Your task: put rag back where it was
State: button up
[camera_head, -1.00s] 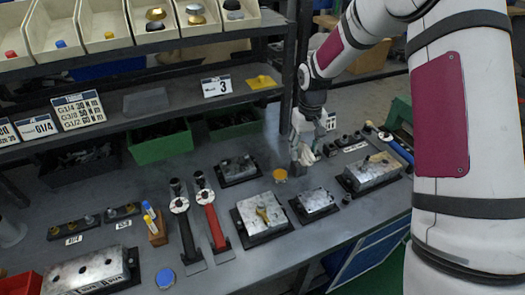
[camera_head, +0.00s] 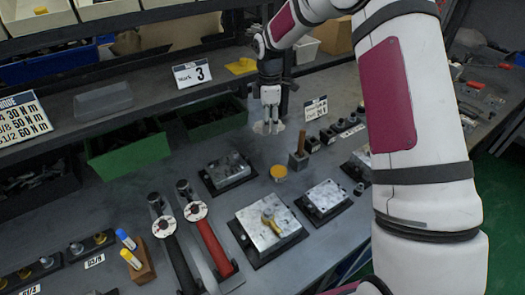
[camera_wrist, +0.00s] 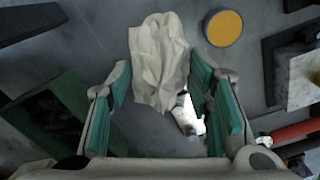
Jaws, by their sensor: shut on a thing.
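My gripper (camera_wrist: 160,95) points down and is shut on the rag (camera_wrist: 160,62), a crumpled off-white cloth between the teal-padded fingers. The rag bulges out past the fingertips in the wrist view. In the head view my gripper (camera_head: 268,127) is above the back of the grey bench, right of the green bin and left of a small block with a wooden handle. The pale rag is small there and hard to tell from the fingertips. Whether it touches the bench is unclear.
A round yellow-orange pad (camera_head: 278,172) lies in front of my gripper; it also shows in the wrist view (camera_wrist: 224,28). The green bin (camera_head: 130,155), wooden-handled block (camera_head: 299,157), metal valve blocks (camera_head: 262,225) and torque wrenches (camera_head: 210,240) stand around. Bare bench lies below the gripper.

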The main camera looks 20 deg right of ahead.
aim_at(266, 149)
jog(key=w+f+n, duration=0.1)
jog(key=f, duration=0.3)
jog(key=w+f+n+b, duration=0.1)
jog(key=f+n, duration=0.1)
jog(key=f, duration=0.2)
jog(key=w+f+n, duration=0.1)
jog(key=f+n, duration=0.1)
jog(key=f, duration=0.1)
jog(key=shift+w+d+f+b, duration=0.1)
jog(key=shift+w+f+b, duration=0.05)
jog(key=shift+f+b, duration=0.25)
jog(key=shift+f, duration=0.15)
jog(key=o, duration=1.1)
